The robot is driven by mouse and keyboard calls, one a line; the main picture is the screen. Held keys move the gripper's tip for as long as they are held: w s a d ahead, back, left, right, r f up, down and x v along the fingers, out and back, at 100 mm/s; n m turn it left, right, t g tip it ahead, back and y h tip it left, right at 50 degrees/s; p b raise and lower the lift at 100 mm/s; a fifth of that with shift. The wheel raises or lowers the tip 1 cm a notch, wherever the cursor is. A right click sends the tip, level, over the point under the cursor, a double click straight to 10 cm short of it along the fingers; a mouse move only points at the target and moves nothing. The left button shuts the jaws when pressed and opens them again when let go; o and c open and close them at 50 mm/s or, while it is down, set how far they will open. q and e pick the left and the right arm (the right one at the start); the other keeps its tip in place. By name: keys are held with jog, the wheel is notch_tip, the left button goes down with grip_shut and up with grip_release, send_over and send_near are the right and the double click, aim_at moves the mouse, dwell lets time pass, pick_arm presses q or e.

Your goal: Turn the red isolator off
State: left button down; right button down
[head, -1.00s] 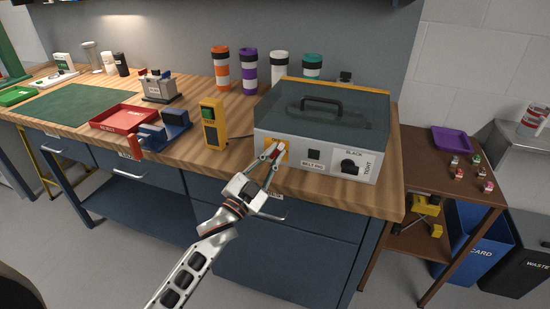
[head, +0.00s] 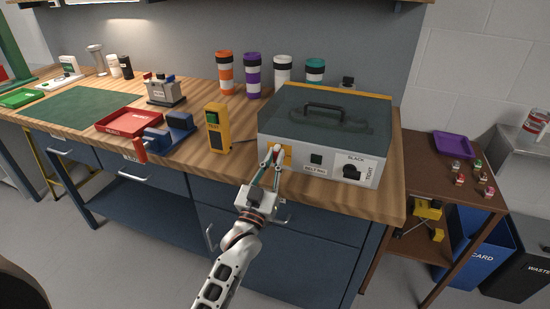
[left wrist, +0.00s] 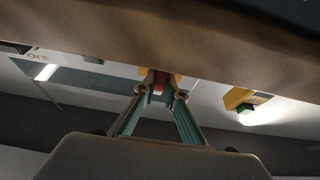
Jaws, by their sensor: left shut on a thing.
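The grey machine box (head: 275,131) with a dark transparent lid stands on the bench near its right end. The red isolator (left wrist: 159,82) sits on a yellow plate (head: 288,158) at the left of the box's front panel. My left gripper (head: 276,158) reaches up to that plate from below. In the left wrist view its fingertips (left wrist: 161,94) are closed on the red isolator. In the head view the fingers hide most of the isolator, so its exact angle is unclear. My right gripper is not in view.
The front panel also has a dark square button (head: 316,159) and a black knob (head: 351,172). A yellow tester (head: 217,129) stands left of the box. A red tray (head: 128,121) and a blue fixture (head: 172,131) lie further left. Tumblers (head: 253,76) stand behind.

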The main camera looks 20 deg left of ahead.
pick_arm(q)
jog(key=shift+f, duration=0.1)
dwell(0.3)
jog(key=c, duration=2.1)
grip_release()
jog(key=v, duration=1.2)
jog(key=s+f+m+g, duration=0.1)
jog(key=s+f+g, duration=0.3)
jog(key=s+f, duration=0.3)
jog(key=s+f+m+g+h, duration=0.1)
jog(key=s+f+g, duration=0.3)
jog(key=s+f, duration=0.3)
jog(key=s+d+f+m+g, duration=0.1)
jog(key=s+f+m+g, duration=0.1)
jog(key=s+f, duration=0.6)
notch_tip(320, 180, down, 5)
jog(key=shift+d+f+g+h, duration=0.1)
jog(key=shift+g+h, duration=0.3)
jog(key=shift+g, duration=0.5)
